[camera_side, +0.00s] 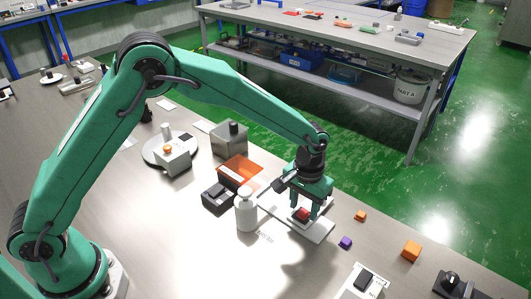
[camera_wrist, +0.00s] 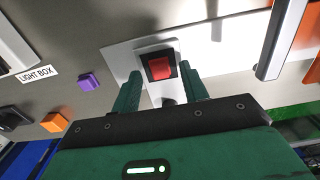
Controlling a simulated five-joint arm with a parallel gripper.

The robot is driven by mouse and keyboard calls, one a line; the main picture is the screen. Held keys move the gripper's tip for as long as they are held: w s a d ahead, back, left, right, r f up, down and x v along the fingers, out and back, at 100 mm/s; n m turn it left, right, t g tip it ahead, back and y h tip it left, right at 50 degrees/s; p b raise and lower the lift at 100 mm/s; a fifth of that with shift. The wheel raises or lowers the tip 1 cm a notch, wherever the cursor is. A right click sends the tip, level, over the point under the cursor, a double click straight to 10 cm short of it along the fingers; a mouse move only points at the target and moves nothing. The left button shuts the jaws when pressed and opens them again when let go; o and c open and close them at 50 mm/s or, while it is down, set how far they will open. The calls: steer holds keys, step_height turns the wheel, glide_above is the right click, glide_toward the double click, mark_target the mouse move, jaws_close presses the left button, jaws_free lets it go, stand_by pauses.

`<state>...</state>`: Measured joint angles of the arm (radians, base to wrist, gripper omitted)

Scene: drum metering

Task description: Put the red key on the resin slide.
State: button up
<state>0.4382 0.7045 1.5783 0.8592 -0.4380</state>
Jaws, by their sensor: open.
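The red key (camera_side: 303,213) is a small red piece in a black frame, on a pale block on the long white plate (camera_side: 319,233), which I take for the resin slide. In the wrist view the red key (camera_wrist: 161,68) shows between my fingers, its black frame around it. My gripper (camera_side: 305,211) points down over the key, open, with one finger on each side. It also shows in the wrist view (camera_wrist: 161,72). I cannot tell whether the fingertips touch the block.
A white bottle (camera_side: 246,211) and a black box (camera_side: 218,198) stand just left of the plate. A purple cube (camera_side: 345,242) and orange cubes (camera_side: 360,215) (camera_side: 411,250) lie right. A switch (camera_side: 366,281) stands at the front.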

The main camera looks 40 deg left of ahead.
mark_target(301, 211)
step_height(301, 211, up, 12)
steer(key=shift+f, duration=0.2)
stand_by(0.4)
steer(key=shift+r, duration=0.1)
stand_by(0.4)
steer(key=s+a+r+t, duration=0.3)
steer(key=s+a+r, duration=0.75)
steer(key=a, duration=0.35)
steer(key=s+a+t, duration=0.1)
steer(key=s+a, duration=0.3)
steer(key=s, duration=0.3)
steer(key=s+a+t, duration=0.1)
steer(key=s+a, duration=0.3)
steer(key=s, duration=0.3)
steer(key=shift+f+t, duration=0.15)
steer(key=shift+t, duration=0.15)
